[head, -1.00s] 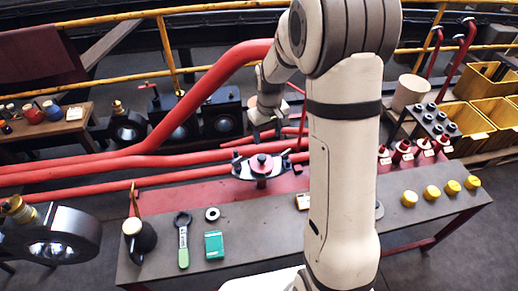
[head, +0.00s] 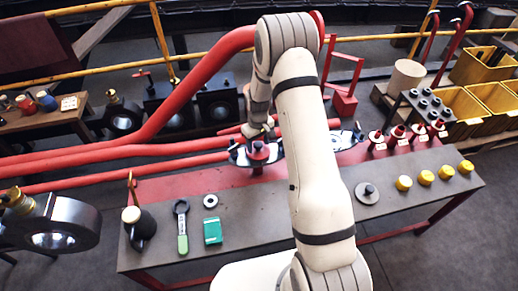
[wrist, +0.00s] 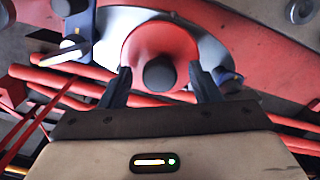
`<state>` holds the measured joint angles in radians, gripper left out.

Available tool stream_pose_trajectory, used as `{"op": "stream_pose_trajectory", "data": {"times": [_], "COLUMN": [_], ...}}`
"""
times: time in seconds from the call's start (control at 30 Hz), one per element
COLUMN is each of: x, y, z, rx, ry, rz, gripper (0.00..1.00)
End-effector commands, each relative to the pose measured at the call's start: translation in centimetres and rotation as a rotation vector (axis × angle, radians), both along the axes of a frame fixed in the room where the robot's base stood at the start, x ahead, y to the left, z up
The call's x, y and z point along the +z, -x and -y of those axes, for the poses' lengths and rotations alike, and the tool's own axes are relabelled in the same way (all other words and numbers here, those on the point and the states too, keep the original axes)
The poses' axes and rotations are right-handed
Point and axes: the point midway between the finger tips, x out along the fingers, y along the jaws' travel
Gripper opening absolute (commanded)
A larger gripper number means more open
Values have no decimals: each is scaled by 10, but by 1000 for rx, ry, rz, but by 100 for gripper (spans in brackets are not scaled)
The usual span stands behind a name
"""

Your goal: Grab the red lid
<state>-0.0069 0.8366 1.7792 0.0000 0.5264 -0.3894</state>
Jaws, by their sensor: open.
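The red lid (wrist: 150,42) is round with a dark knob (wrist: 160,74) on top. It sits in a grey metal fitting with blue parts. In the head view the red lid (head: 257,153) is on the fitting behind the bench, with my gripper (head: 261,133) just above it. In the wrist view my gripper (wrist: 160,84) is open, one dark finger on each side of the knob. I cannot tell whether the fingers touch the lid.
A grey bench (head: 270,215) holds a green-handled tool (head: 182,228), a green box (head: 212,232), a dark kettle-like pot (head: 141,232), a grey disc (head: 367,193) and several yellow caps (head: 404,182). Red pipes (head: 130,152) run behind it. Yellow bins (head: 465,120) stand at the right.

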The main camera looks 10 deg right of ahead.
Motion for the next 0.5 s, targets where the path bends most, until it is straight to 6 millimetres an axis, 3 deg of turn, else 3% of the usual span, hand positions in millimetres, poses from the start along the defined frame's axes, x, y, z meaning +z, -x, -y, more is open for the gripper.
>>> {"op": "stream_pose_trajectory", "data": {"times": [0.3, 0.5], "x": [-8, -7], "y": [0, 0], "z": [1, 1], "rx": [-2, -2], "ry": [0, 0], "rz": [1, 1], "gripper": [57, 41]}}
